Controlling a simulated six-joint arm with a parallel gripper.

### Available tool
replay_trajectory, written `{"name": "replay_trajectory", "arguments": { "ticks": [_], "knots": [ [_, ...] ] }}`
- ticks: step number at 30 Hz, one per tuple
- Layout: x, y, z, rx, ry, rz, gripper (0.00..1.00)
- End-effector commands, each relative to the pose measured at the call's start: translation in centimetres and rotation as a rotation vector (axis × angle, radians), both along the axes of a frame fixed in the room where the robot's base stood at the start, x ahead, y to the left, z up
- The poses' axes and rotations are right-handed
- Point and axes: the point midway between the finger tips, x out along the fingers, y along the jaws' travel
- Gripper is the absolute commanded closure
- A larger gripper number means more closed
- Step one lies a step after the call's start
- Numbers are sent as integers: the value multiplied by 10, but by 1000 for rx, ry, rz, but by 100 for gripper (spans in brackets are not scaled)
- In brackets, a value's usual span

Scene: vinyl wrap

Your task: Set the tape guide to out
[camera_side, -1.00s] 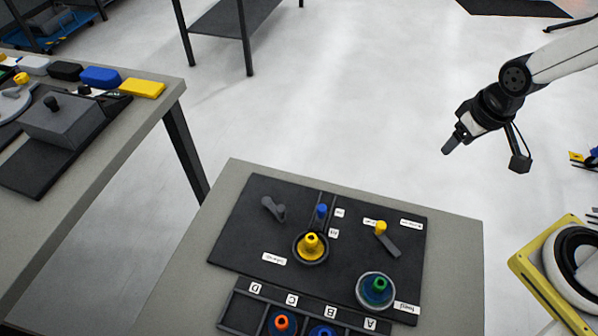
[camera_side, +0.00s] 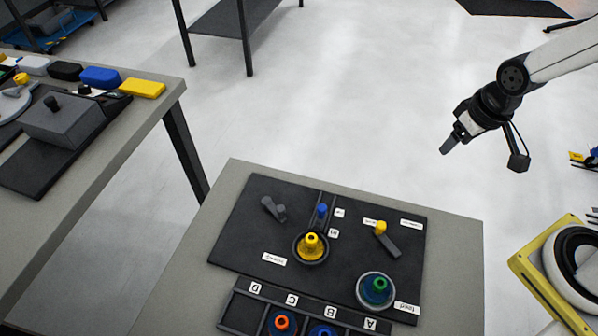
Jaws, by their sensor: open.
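A blue knob (camera_side: 322,210) stands on a narrow track (camera_side: 319,224) in the black panel (camera_side: 237,243). I take it for the tape guide, but its label is too small to read. Two small white labels lie to the right of the track, one beside the knob and one lower down; their words are unclear. The knob is beside the upper label. My gripper (camera_side: 447,145) is open and empty, in the air beyond the table's far right side, well away from the knob.
A yellow cone-shaped spool (camera_side: 311,245) sits close below the blue knob. The panel also carries a grey lever (camera_side: 273,208), a yellow-knobbed lever (camera_side: 387,239) and a round dish with a green-topped piece (camera_side: 378,289). A bin row with coloured spools lies in front.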

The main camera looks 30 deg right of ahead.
Motion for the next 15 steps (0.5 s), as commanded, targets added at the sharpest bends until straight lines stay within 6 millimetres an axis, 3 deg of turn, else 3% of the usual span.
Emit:
{"name": "replay_trajectory", "arguments": {
  "ticks": [8, 15],
  "knots": [
    [25, 20, -9, -13, 30, 122, 30],
    [61, 58, -29, -39, 76, 328, 30]
  ]
}}
